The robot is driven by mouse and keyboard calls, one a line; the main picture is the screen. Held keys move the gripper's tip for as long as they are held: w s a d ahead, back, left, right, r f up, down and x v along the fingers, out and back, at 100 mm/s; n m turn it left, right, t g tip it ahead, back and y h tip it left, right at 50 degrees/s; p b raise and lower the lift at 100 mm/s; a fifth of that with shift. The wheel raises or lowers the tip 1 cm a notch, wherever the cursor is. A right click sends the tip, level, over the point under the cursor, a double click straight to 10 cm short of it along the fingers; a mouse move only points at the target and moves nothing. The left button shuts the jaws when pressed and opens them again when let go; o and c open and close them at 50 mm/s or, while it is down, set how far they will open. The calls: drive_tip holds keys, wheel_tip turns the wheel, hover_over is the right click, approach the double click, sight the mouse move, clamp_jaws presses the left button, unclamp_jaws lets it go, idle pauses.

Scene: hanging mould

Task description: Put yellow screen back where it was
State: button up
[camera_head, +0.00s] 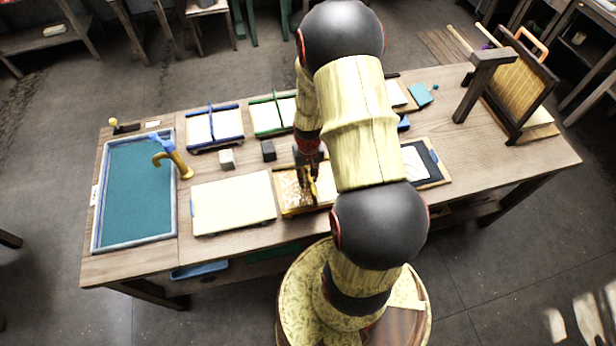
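A yellow-edged screen or tray (291,212) lies near the front middle of the wooden table, with a speckled tan surface. My arm hides its right part. My gripper (308,190) points down over it, with its fingers at or just above its surface. I cannot tell whether they touch it or are shut on part of it. A blue-framed screen (215,143) and a green-framed screen (266,129) lie along the back of the table, each with a bar across it. My arm hides the table to the right of the green one.
A cream board (232,203) lies left of the yellow-edged piece. An upright wooden frame (518,92) stands at the right.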

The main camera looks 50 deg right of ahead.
wheel_tip(320, 180, up, 12)
drive_tip(key=p, duration=0.2)
wheel_tip(320, 180, up, 16)
drive_tip(key=n+t, duration=0.2)
drive_tip(key=n, duration=0.1)
hover_over(308, 175)
drive_tip(key=w+a, duration=0.2)
drive_tip(key=a, duration=0.8)
drive_tip(key=s+a+r+n+t, duration=0.3)
drive_tip(key=s+a+r, duration=0.7)
drive_tip(key=a+r, duration=0.3)
drive_tip(key=shift+r+t, duration=0.3)
drive_tip(key=shift+r, duration=0.35)
drive_tip(key=shift+f, duration=0.1)
wheel_tip(308, 175, down, 7)
drive_tip(key=b, duration=0.6)
drive_tip(key=shift+b, duration=0.4)
